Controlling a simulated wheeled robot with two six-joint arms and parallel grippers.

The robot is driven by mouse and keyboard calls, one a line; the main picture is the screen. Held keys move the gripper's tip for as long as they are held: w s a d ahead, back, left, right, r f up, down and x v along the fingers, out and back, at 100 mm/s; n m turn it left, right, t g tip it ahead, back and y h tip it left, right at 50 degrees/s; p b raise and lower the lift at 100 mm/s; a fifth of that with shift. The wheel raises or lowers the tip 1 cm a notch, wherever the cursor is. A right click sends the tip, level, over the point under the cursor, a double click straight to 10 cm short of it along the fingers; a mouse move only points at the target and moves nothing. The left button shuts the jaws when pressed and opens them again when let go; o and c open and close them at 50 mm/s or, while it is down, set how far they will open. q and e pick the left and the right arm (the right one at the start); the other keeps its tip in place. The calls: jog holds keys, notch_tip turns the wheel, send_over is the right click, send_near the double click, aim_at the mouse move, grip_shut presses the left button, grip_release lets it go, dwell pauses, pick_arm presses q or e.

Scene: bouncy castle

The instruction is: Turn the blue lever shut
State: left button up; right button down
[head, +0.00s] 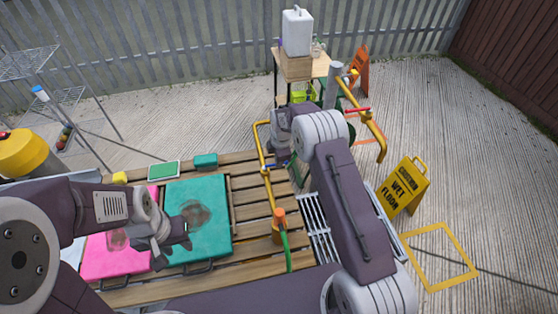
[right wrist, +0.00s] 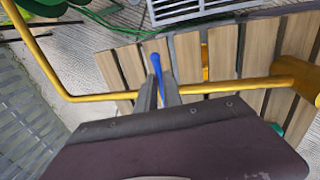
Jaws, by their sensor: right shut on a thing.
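The blue lever (right wrist: 157,66) shows in the right wrist view, standing out roughly crosswise to a yellow pipe (right wrist: 110,97). A small blue part of it shows in the head view (head: 270,166), beside my right arm. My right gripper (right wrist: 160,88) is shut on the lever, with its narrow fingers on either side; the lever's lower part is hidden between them. In the head view my right arm hides the right gripper's fingertips. My left gripper (head: 181,236) hangs over the teal panel, away from the lever; its finger gap is unclear.
The yellow pipe runs over a slatted wooden deck (head: 245,190) to an orange fitting (head: 278,222) with a green hose. A red lever (head: 357,110) sits on another yellow pipe. A wet floor sign (head: 408,187) stands at right. A pink panel (head: 95,262) and teal panel (head: 210,195) lie at left.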

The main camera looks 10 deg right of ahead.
jog(key=c, duration=1.5)
grip_release()
jog(key=r, duration=0.3)
jog(key=s+r, duration=0.1)
jog(key=r, duration=0.2)
jog(key=r+b, duration=0.1)
jog(key=r, duration=0.2)
jog(key=shift+s, duration=0.35)
